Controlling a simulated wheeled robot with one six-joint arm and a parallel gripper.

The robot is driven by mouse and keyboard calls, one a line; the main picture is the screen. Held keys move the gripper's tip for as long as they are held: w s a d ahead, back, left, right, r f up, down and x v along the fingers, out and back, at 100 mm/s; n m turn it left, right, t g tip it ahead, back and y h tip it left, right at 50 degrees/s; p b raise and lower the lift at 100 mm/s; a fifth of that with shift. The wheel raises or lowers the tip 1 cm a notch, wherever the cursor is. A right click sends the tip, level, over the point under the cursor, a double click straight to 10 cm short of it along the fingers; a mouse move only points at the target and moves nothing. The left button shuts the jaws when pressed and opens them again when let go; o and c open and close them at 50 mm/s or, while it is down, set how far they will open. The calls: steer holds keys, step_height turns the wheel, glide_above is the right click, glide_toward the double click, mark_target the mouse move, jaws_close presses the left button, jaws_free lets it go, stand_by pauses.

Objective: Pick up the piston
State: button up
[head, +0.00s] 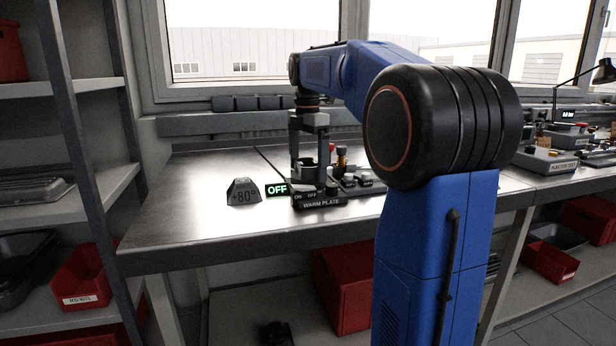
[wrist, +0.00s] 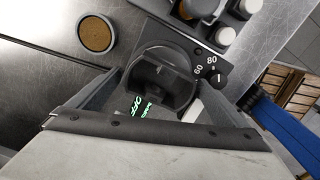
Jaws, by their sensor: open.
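A dark, round, hollow part that looks like the piston (wrist: 160,78) stands between my fingers in the wrist view, its cavity facing the camera. My gripper (head: 309,172) is open and points down over the warm plate (head: 322,202) on the steel bench. In the wrist view my gripper (wrist: 155,88) has one finger on each side of the dark part. Whether the fingers touch it is not clear. In the head view the part is hard to make out between the fingers.
A lit green OFF sign (head: 277,189) and a grey +80° block (head: 243,192) stand left of the plate. Small brass and red-topped items (head: 341,158) stand close on the right. A brass-coloured disc (wrist: 97,33) lies nearby. The bench's left side (head: 185,205) is clear.

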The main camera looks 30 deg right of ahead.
steer(key=shift+f, duration=0.35)
steer(key=shift+r, duration=0.1)
steer(key=c, duration=1.6)
